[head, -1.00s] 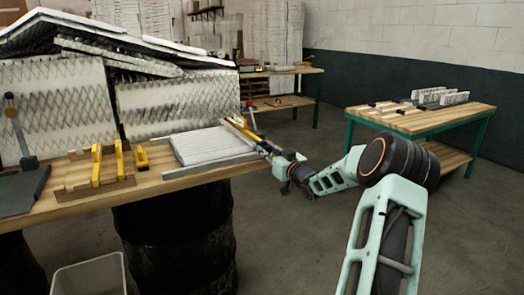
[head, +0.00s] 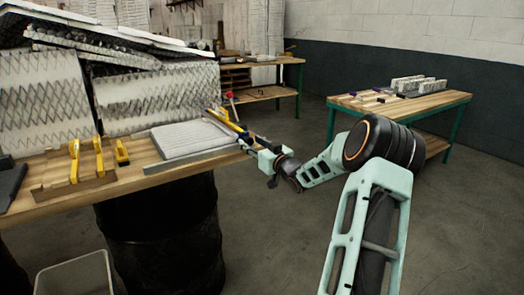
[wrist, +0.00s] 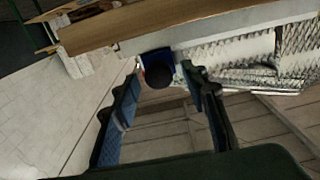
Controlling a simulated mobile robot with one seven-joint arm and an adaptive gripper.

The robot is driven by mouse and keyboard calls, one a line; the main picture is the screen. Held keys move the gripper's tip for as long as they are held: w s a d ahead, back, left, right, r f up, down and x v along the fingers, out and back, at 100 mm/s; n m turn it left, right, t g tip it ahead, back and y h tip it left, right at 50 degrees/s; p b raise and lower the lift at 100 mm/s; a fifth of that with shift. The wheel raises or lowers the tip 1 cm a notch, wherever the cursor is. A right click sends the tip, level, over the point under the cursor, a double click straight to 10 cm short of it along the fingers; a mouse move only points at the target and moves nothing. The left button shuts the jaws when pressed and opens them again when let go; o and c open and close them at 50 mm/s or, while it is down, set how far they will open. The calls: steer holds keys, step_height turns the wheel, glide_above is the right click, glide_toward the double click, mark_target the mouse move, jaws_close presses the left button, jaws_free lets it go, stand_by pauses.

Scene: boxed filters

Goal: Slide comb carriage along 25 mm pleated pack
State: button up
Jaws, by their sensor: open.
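The white pleated pack (head: 190,138) lies flat in a shallow grey frame near the right end of the left bench. A yellow bar with a dark strip (head: 228,122) runs along its right side; I cannot tell whether it is the comb carriage. My gripper (head: 266,163) is at that bench's right end, beside the bar. In the wrist view my gripper (wrist: 162,78) is open, its two fingers apart. A dark round knob on a blue block (wrist: 157,72) appears between the fingertips, with no clear contact. White zigzag pleats (wrist: 250,55) show right of it.
Yellow upright pieces on a wooden base (head: 98,160) stand left of the pack. Large pleated panels (head: 155,95) are stacked behind. A red-topped tool (head: 231,97) is near the bar. A second bench (head: 420,105) stands at right, with open floor between.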

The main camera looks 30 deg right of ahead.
steer(key=s, duration=1)
steer(key=shift+w, duration=0.15)
